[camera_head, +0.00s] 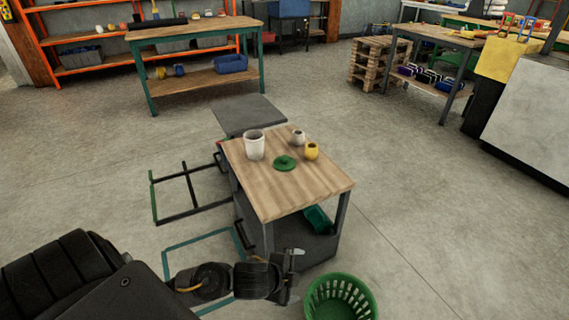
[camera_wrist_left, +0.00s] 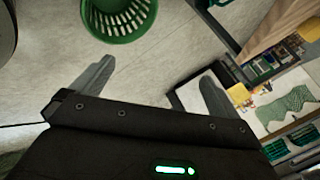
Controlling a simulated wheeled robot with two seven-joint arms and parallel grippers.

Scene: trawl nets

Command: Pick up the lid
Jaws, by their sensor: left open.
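A round green lid (camera_head: 285,162) with a small knob lies on the wooden top of a small cart (camera_head: 300,192) in the head view. My left gripper (camera_head: 294,270) is low in front of the cart's near side, below the level of the top and apart from the lid. It is open and empty; its two grey fingers also show spread apart in the left wrist view (camera_wrist_left: 152,88). The lid cannot be made out in the left wrist view. My right gripper is not in either view.
A white cup (camera_head: 254,145), a small pale pot (camera_head: 298,137) and a yellow pot (camera_head: 312,151) stand around the lid. A green basket (camera_head: 340,299) is on the floor beside my left gripper. Larger workbenches stand farther back, with open floor between.

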